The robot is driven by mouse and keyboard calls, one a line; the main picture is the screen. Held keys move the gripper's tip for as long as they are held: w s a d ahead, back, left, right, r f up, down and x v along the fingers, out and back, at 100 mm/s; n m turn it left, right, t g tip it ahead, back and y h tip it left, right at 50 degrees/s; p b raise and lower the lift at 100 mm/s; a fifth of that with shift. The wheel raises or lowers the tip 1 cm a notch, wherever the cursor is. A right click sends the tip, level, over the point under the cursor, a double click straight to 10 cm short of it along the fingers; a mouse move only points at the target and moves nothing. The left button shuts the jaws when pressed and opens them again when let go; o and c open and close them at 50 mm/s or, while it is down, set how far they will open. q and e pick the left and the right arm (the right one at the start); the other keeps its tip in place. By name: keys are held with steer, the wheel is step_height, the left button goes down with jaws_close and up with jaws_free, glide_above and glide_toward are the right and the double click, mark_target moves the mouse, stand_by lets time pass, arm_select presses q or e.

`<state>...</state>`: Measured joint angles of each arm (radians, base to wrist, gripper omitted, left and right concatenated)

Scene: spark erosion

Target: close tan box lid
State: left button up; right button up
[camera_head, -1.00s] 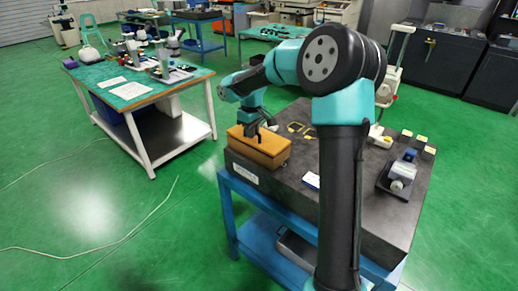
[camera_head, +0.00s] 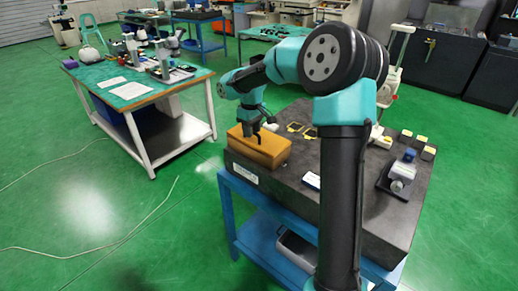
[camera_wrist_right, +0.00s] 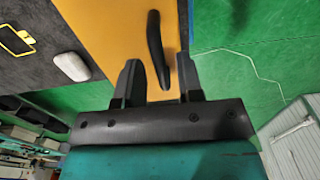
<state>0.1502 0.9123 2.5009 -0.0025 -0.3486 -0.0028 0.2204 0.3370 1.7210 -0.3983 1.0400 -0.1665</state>
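The tan box (camera_head: 264,157) sits at the front left corner of the dark grey slab. Its lid (camera_head: 248,140) lies over the top; whether it is fully shut is too small to tell. In the right wrist view the lid's tan face (camera_wrist_right: 108,32) fills the top middle, with a black bar handle (camera_wrist_right: 153,35) on it. My right gripper (camera_head: 262,137) is just over the lid. Its two fingers stand apart in the right wrist view (camera_wrist_right: 158,66), with the lower end of the handle between their tips, a gap showing. My left gripper is not in view.
On the dark slab (camera_head: 340,215) are yellow-framed pieces (camera_head: 296,128) behind the box, a white card (camera_head: 312,180), and a grey device (camera_head: 398,178) at right. My arm hides part of the slab. A green-topped bench (camera_head: 140,82) stands at left across open floor.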

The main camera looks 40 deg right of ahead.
steer(key=shift+r, duration=3)
